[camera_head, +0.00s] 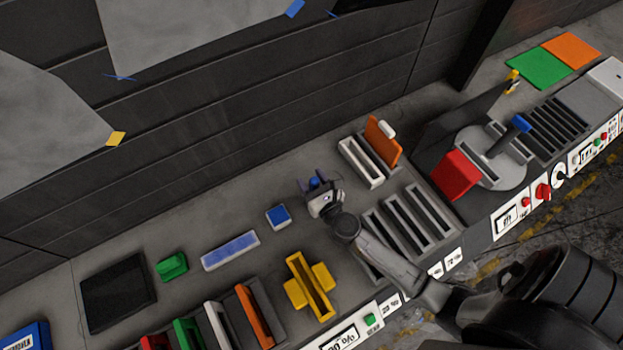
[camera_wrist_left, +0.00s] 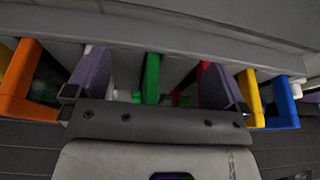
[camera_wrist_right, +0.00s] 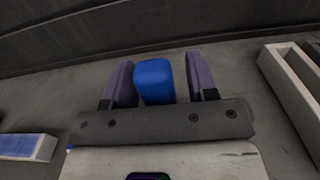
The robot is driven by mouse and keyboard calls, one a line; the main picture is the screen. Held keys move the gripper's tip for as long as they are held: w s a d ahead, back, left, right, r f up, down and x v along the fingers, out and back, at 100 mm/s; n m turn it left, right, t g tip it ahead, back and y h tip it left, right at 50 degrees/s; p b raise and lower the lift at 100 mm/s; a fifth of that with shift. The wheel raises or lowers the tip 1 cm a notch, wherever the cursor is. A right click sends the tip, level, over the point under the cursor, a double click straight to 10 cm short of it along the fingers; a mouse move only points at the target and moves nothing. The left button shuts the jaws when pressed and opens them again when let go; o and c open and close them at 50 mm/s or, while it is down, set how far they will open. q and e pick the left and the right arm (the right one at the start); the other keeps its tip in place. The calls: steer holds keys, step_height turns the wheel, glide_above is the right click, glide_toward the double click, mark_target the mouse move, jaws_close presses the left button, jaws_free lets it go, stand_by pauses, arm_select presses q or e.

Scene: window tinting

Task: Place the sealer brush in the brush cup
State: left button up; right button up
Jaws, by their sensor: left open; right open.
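My right gripper (camera_head: 318,194) is over the bench just right of a small blue square piece (camera_head: 277,216). In the right wrist view my right gripper (camera_wrist_right: 160,85) is open, with an upright blue block-like thing (camera_wrist_right: 154,80) between its fingers. The blue thing's lower part is hidden by the gripper, and its tip (camera_head: 314,182) shows in the head view. I cannot tell for sure that it is the sealer brush, nor which thing is the brush cup. My left gripper (camera_wrist_left: 154,85) is open in the left wrist view, with a green frame (camera_wrist_left: 152,78) between its fingers; it is out of the head view.
A white tray (camera_head: 358,165) and an orange panel (camera_head: 382,142) stand right of my right gripper. Grey slotted racks (camera_head: 418,213) lie near my right arm. A blue-white strip (camera_head: 230,250), a green block (camera_head: 172,266) and a yellow holder (camera_head: 310,286) are on the bench to the left.

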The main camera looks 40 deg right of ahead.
arm_select(q)
steer(key=shift+r, duration=0.25)
arm_select(e)
steer(key=shift+s+r, duration=0.15)
steer(key=shift+r, duration=0.1)
arm_select(q)
steer(key=shift+a+f+b, duration=0.1)
steer(key=shift+f+b, duration=0.2)
steer(key=shift+f, duration=0.15)
arm_select(e)
steer(key=s, duration=0.4)
steer(key=shift+s+a+f, duration=0.1)
steer(key=shift+a+f, duration=0.05)
steer(key=shift+a, duration=0.25)
arm_select(q)
steer(key=shift+a+f, duration=0.1)
arm_select(e)
steer(key=shift+s+a, duration=0.1)
steer(key=shift+s, duration=0.4)
